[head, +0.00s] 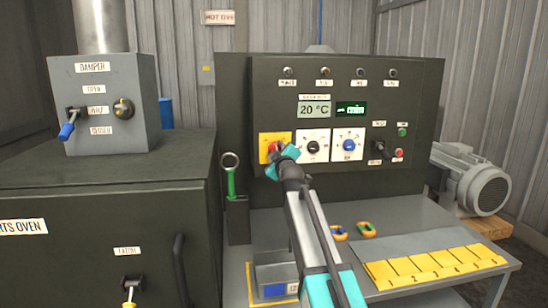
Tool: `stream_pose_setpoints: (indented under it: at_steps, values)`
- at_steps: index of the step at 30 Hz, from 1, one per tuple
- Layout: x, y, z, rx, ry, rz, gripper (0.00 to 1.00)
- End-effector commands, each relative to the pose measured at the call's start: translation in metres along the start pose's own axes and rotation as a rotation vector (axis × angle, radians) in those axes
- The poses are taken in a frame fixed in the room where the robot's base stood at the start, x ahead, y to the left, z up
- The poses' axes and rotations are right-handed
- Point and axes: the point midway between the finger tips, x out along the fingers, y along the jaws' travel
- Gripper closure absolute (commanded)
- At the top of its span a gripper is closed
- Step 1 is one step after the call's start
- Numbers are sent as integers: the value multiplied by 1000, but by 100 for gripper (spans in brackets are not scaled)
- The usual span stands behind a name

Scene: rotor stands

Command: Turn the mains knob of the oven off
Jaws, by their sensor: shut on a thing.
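The mains knob (276,147) is red and sits on a yellow plate (265,149) at the lower left of the dark control panel (425,90). My gripper (279,152) is at this knob and shut on it, with its teal body covering the knob's lower right. The knob's exact angle is hidden by my gripper. The parts oven (95,190) is the dark box at the left.
Right of the knob are a black dial (313,147) and a blue dial (348,146), close to my gripper. A green-handled tool (231,180) stands left of the panel.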

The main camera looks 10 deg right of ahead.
Motion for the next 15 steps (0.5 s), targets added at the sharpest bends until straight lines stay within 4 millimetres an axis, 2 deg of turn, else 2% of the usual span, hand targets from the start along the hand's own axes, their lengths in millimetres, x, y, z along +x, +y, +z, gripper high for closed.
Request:
stream_pose_setpoints:
  at_steps: [15]
  values:
    - [0, -2, 1, -449, 0, 0, 86]
